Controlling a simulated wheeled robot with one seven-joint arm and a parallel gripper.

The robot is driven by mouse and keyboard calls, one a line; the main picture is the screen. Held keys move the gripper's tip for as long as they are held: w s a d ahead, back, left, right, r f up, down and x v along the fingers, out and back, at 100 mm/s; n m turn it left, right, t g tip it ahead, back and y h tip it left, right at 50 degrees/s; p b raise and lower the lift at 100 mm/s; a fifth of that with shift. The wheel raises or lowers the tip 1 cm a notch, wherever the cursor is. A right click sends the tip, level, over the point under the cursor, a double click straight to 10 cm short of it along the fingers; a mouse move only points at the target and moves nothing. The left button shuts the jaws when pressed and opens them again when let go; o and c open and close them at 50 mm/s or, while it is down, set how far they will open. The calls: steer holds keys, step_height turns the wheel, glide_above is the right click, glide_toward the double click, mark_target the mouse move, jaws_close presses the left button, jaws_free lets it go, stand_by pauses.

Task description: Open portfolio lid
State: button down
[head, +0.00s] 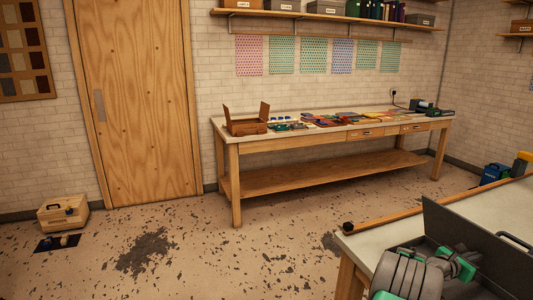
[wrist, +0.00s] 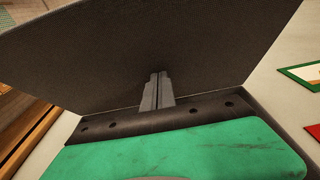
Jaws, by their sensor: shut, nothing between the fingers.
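The portfolio lid (head: 480,244) is a dark grey flat panel at the lower right of the head view. It stands raised and tilted above the near table. In the wrist view the lid (wrist: 150,40) fills the upper middle. My gripper (wrist: 160,76) is shut and empty, its two fingers together in front of the lid's face. I cannot tell whether the fingertips touch it. In the head view my grey and green arm is in front of the lid and hides its lower part. The inside of the portfolio is hidden.
The near table (head: 400,233) has a pale top with a wooden strip (head: 440,205) along its far edge. A dark handle (head: 515,241) shows behind the lid. In the wrist view, green-framed and red flat pieces (wrist: 302,74) lie at the right. A long workbench (head: 340,131) stands at the back wall.

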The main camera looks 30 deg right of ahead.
mark_target(483, 253)
steer(key=shift+b+x, duration=0.8)
steer(key=shift+x, duration=1.6)
steer(key=shift+d+r, duration=0.1)
steer(key=shift+r, duration=0.2)
steer(key=p+v, duration=0.6)
steer(key=v, duration=1)
steer(key=shift+r, duration=0.3)
steer(key=shift+s, duration=0.1)
